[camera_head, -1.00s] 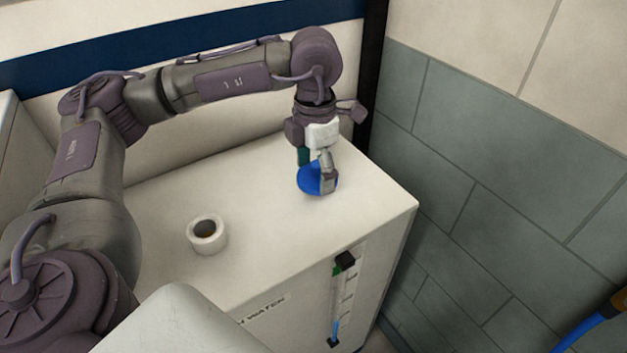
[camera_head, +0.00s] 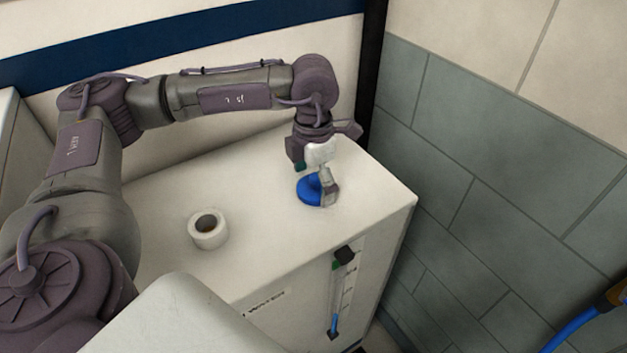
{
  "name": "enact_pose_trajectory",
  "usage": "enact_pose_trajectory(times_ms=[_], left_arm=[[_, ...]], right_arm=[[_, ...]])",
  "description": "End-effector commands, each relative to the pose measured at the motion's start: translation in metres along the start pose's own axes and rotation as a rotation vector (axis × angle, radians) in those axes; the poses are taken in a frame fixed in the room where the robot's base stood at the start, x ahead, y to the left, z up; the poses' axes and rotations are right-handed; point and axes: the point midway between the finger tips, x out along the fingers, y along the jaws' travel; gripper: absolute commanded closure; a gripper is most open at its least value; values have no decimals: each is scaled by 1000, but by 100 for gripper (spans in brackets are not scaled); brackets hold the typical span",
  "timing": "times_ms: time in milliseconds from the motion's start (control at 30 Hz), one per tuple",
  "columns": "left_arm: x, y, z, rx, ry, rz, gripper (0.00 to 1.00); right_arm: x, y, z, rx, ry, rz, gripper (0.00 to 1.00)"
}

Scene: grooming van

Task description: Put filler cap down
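The blue round filler cap (camera_head: 309,190) is at the far right part of the white water tank's top (camera_head: 262,215). My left gripper (camera_head: 322,187) points down over it, with one finger against the cap's right side. The other finger is hidden behind the cap and gripper body. The gripper looks shut on the cap. The cap is at or very near the tank top; I cannot tell if it touches. The white round filler neck (camera_head: 208,231) stands open, to the left of the cap. My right gripper is out of view.
A level gauge with a blue column (camera_head: 338,305) runs down the tank's front. A grey tiled wall (camera_head: 500,190) stands to the right. The tank top between neck and cap is clear. A blue hose (camera_head: 572,333) shows at the lower right edge.

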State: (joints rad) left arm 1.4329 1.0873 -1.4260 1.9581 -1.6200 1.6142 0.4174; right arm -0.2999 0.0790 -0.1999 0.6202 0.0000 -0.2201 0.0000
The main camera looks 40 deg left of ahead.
Motion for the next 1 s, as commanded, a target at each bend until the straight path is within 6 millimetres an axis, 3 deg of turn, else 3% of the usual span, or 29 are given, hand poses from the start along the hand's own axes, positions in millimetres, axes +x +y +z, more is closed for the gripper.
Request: enact_pose_trajectory(times_ms=[367, 800, 1000], left_arm=[[-7, 0, 1, 0, -2, 0, 0], [-94, 0, 1, 2, -4, 1, 0], [-118, 0, 1, 2, -2, 0, 0]], right_arm=[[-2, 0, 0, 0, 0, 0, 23], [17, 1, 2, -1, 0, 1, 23], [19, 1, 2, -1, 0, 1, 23]])
